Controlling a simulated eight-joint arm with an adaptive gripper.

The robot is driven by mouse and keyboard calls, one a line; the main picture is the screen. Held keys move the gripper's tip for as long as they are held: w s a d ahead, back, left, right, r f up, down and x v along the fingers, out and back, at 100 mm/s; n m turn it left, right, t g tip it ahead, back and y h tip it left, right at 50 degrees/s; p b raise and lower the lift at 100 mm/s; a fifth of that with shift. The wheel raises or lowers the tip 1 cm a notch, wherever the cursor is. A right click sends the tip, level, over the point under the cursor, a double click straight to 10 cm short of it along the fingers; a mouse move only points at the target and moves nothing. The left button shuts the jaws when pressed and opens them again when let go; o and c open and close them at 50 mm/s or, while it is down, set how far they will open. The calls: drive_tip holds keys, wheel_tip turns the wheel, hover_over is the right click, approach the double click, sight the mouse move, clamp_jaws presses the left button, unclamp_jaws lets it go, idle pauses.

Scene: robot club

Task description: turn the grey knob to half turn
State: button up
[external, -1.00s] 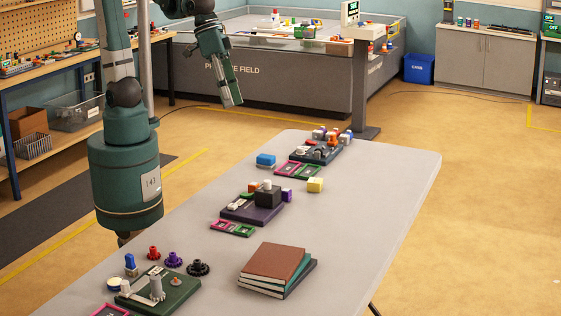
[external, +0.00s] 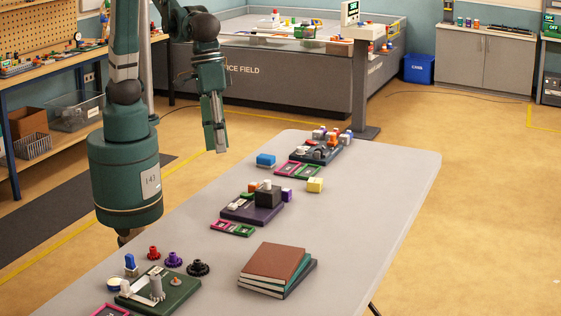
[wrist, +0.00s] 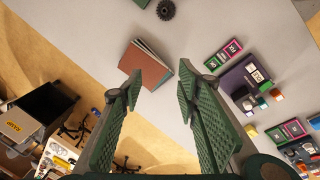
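My gripper (external: 216,148) hangs above and beyond the table's left edge in the external view, fingers pointing down. In the wrist view my gripper (wrist: 158,86) is open, with nothing between its fingers. The green board (external: 183,297) at the table's near left carries an upright grey cylinder (external: 157,288) and a small tan-grey knob-like piece (external: 176,281). I cannot tell for sure which part is the grey knob. A purple board (external: 250,212) with a black box and a dark blue board (external: 318,153) with several small parts lie farther back. My gripper touches none of them.
Stacked books (external: 273,262) lie on the table right of the green board. Red, purple and black round pieces (external: 198,267) and a blue upright piece (external: 130,263) stand behind that board. A blue block and a yellow block (external: 315,185) lie farther back. The table's right side is clear.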

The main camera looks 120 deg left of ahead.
drive_tip(key=d+f+n+g, duration=0.1)
drive_tip(key=d+f, duration=0.3)
drive_tip(key=d, duration=0.4)
drive_tip(key=d+f+n, duration=0.1)
drive_tip(key=d+f, duration=0.3)
drive_tip(key=d, duration=0.4)
drive_tip(key=n+g+y+p, duration=0.1)
drive_tip(key=n, duration=0.2)
hover_over(155, 276)
wheel_tip(155, 276, down, 10)
drive_tip(key=shift+f, duration=0.1)
drive_tip(key=shift+f, duration=3.8)
drive_tip(key=shift+c, duration=0.3)
drive_tip(key=c, duration=0.9)
